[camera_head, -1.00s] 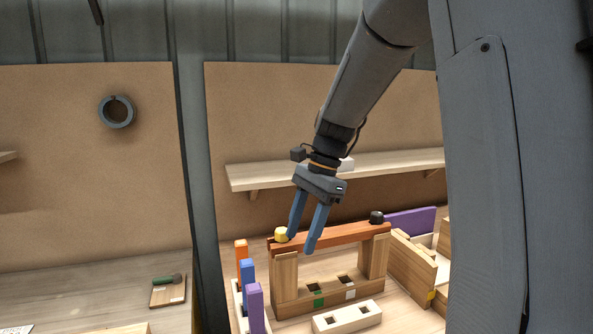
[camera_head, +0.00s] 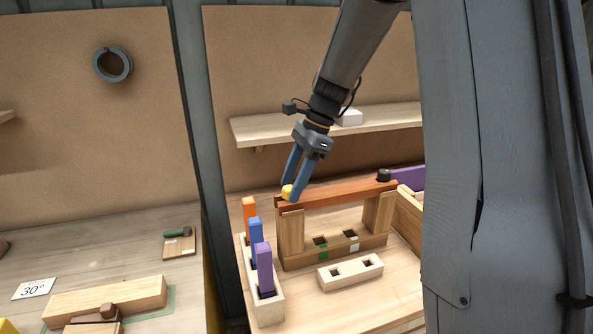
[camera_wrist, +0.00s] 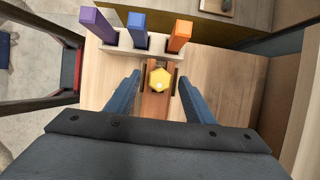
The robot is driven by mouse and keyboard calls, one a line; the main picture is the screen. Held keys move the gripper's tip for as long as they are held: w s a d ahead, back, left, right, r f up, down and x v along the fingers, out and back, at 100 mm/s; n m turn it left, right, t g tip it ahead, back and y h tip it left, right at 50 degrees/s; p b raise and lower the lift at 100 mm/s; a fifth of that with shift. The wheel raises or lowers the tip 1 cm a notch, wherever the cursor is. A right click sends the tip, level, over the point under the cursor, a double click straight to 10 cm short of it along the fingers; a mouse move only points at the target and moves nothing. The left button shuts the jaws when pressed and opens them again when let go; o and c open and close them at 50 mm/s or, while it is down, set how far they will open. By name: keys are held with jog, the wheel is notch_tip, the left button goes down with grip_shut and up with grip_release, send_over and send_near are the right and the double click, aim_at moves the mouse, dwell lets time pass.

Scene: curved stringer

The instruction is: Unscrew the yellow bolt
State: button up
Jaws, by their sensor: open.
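The yellow bolt (camera_head: 288,192) sits at the left end of the reddish-brown beam (camera_head: 340,193) that spans two wooden posts. In the wrist view its yellow hexagonal head (camera_wrist: 159,79) shows from above, on the beam end (camera_wrist: 155,106). My gripper (camera_head: 292,187) is at the bolt, its blue fingers pointing down. In the wrist view my gripper (camera_wrist: 159,80) is open, with one finger on each side of the bolt head and a gap on both sides. A black bolt (camera_head: 384,175) is at the beam's right end.
Orange (camera_head: 249,216), blue (camera_head: 256,237) and purple (camera_head: 264,268) blocks stand upright in a pale holder (camera_head: 270,309) left of the frame. A pale block with square holes (camera_head: 350,272) lies in front. A shelf (camera_head: 390,117) is behind.

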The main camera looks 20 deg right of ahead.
jog(key=shift+f, duration=0.1)
grip_shut()
jog(key=n+p, duration=0.1)
jog(key=n, duration=0.1)
jog(key=n+g+p, duration=0.1)
jog(key=n, duration=0.1)
jog(key=n+g+p, duration=0.1)
jog(key=n, duration=0.1)
jog(key=shift+w+a+r+h, duration=0.15)
jog(key=shift+a+r+h, duration=0.05)
jog(key=shift+r+h, duration=0.1)
jog(key=shift+f+n+g, duration=0.1)
jog(key=shift+n+g, duration=0.4)
jog(key=shift+n, duration=0.5)
jog(key=n+h+p, duration=0.1)
jog(key=n, duration=0.2)
jog(key=shift+w+a+g+p, duration=0.15)
jog(key=shift+g+p, duration=0.15)
jog(key=shift+g, duration=0.1)
jog(key=n+h, duration=0.1)
jog(key=n, duration=0.1)
jog(key=n+h+p, duration=0.1)
jog(key=n, duration=0.2)
jog(key=shift+r+g, duration=0.2)
jog(key=shift+g, duration=0.2)
